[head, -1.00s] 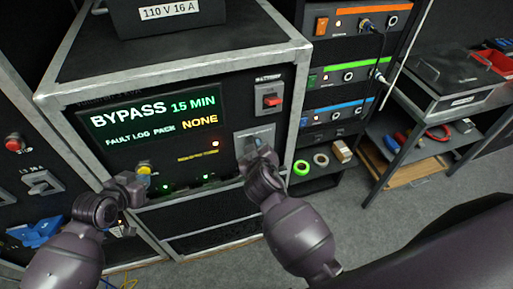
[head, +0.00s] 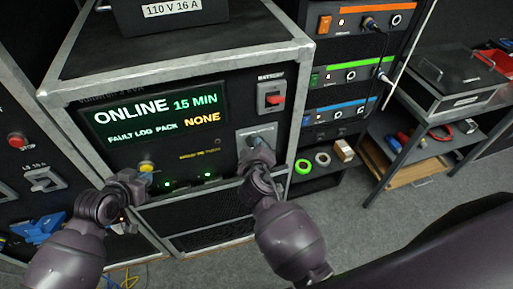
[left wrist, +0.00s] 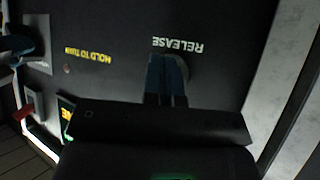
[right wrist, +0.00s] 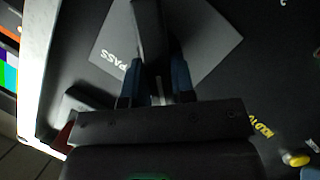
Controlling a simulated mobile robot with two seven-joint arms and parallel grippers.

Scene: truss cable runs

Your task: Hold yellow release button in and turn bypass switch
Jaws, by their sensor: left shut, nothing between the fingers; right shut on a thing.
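The yellow release button (head: 146,165) is on the lower left of the cabinet front. My left gripper (head: 140,186) is shut and empty at the button. In the left wrist view its closed fingertips (left wrist: 166,62) lie over a round grey part (left wrist: 184,70) below the RELEASE lettering; whether the button is pressed in cannot be told. The bypass switch has a grey plate (right wrist: 105,48) with part of its lettering showing. My right gripper (right wrist: 157,85) is shut on the switch's black handle (right wrist: 149,28). The right hand (head: 257,152) covers much of the switch in the head view.
The cabinet display (head: 150,115) reads ONLINE, 15 MIN, fault log pack NONE. A red battery switch (head: 272,97) sits above the bypass plate. A rack of modules (head: 350,75) stands to the right. Green tape (head: 303,167) lies on a low shelf.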

